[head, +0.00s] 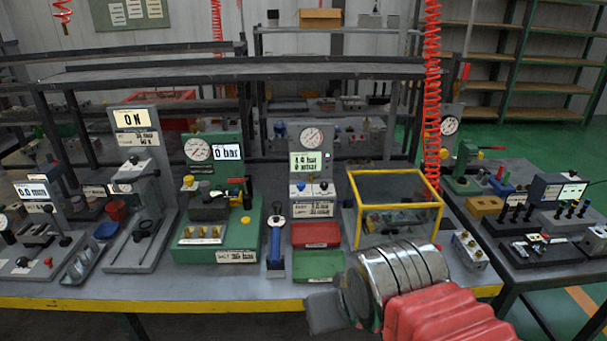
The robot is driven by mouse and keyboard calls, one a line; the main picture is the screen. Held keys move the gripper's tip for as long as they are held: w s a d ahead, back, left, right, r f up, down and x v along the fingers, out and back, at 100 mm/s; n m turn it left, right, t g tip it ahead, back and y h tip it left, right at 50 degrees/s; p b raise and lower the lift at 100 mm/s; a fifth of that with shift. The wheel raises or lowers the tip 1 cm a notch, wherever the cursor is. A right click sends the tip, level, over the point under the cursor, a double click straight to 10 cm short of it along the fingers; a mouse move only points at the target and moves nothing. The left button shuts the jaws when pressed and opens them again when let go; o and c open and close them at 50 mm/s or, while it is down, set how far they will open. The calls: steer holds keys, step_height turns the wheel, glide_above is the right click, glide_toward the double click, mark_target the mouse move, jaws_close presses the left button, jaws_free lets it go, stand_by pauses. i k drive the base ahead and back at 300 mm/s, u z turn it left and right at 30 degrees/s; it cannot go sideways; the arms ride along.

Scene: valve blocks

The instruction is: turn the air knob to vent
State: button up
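No label that I can read marks the air knob. A grey test panel (314,165) at the centre has a round gauge, a lit display and two small blue-topped controls (312,188) above small labels too small to read. To its left a green test stand (217,220) has a gauge, a display reading 0 bar, a yellow knob (188,181) and a lever with a red end (236,189). My gripper (325,312) is a dark grey piece at the lower centre-right, in front of the bench and apart from both panels. Its fingers cannot be made out.
A force stand (140,215) is at left.

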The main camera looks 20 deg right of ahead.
mark_target(324, 185)
steer(key=u, duration=0.3)
steer(key=i, duration=1.2)
steer(key=z, duration=0.25)
